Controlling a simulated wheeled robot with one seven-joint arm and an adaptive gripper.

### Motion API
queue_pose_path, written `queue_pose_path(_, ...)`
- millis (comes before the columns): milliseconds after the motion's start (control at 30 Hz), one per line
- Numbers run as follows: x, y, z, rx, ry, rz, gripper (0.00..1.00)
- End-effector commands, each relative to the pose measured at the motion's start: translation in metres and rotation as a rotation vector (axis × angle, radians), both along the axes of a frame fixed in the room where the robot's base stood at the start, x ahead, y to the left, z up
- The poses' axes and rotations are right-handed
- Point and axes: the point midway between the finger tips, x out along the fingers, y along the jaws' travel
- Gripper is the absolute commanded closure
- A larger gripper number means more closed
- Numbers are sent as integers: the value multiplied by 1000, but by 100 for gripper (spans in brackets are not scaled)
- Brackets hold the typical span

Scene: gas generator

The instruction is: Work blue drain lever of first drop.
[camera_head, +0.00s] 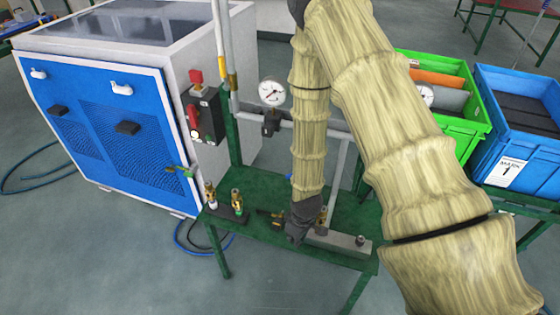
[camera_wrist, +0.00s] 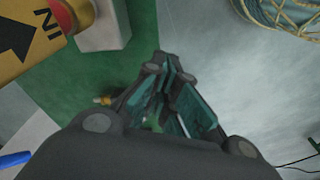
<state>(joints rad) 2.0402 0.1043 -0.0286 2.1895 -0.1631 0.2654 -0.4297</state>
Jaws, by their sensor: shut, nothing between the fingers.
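My gripper (camera_head: 298,236) is low over the green bench (camera_head: 262,192) in the head view, beside brass fittings. In the wrist view my gripper (camera_wrist: 168,68) has its dark fingers shut, with nothing seen held. A bright blue bar (camera_wrist: 15,159) shows at the lower left edge of the wrist view, apart from the fingers; it may be the blue lever, but most of it is out of frame. A small brass piece (camera_wrist: 103,100) lies left of the fingers.
Brass valves (camera_head: 236,199) and a pressure gauge (camera_head: 272,92) on grey pipework stand left of my arm. A blue-fronted generator (camera_head: 110,120) is farther left. A green crate (camera_head: 465,126) and a blue crate (camera_head: 503,131) stand at right. A yellow block (camera_wrist: 25,42) is close by.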

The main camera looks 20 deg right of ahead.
Motion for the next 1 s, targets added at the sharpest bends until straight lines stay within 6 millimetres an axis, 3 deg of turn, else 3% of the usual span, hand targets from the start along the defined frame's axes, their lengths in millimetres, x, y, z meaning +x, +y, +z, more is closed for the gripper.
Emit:
queue_pose_path(367, 78, -5, 50, -16, -21, 156, 100)
queue_pose_path(467, 107, -12, 75, -32, -39, 225, 100)
queue_pose_path(700, 179, -39, 154, -92, -76, 415, 100)
queue_pose_path(833, 198, -48, 181, -115, -82, 474, 100)
queue_pose_path(1000, 204, -52, 189, -124, -82, 498, 100)
